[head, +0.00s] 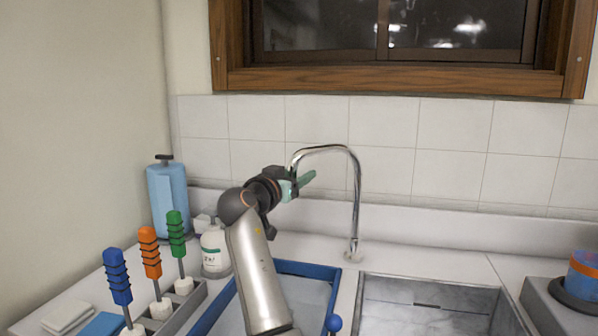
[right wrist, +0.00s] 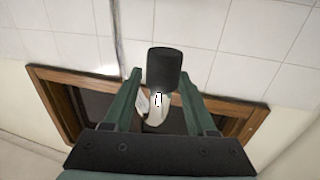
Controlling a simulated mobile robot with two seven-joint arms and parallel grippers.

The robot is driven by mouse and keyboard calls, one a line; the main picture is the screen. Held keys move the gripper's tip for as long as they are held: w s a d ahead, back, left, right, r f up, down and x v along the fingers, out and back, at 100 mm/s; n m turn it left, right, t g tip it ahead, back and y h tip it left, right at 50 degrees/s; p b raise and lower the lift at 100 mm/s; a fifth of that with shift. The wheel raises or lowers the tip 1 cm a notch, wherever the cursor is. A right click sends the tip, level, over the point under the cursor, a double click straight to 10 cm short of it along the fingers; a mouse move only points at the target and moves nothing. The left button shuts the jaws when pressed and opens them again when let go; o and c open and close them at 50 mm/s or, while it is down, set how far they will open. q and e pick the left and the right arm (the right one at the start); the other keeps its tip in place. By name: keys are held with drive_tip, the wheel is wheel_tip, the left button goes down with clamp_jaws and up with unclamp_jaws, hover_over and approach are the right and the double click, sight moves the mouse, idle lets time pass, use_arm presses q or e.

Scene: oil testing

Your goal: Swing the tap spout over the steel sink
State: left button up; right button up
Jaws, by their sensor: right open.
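The chrome tap (head: 356,200) stands on the counter behind the sink. Its arched spout (head: 322,149) points left, with its end above the blue-rimmed tray's side, not over the sink. The steel sink (head: 372,287) is at the lower right. My right gripper (head: 298,184) is at the spout's end, with its green fingers apart. In the right wrist view, a dark cylinder (right wrist: 164,68), apparently the spout's tip, shows between the open fingers (right wrist: 160,90); I cannot tell whether they touch it. My left gripper is not in view.
A blue-rimmed tray (head: 290,268) lies left of the sink, under my arm. A rack (head: 186,308) with blue, orange and green handled tools, a white bottle (head: 214,252) and a blue canister (head: 170,200) stand at left. A grey device (head: 545,310) is at right. The tiled wall is behind.

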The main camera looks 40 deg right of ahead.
drive_tip(key=shift+w+d, duration=0.3)
drive_tip(key=shift+d, duration=0.15)
clamp_jaws()
idle(1.2)
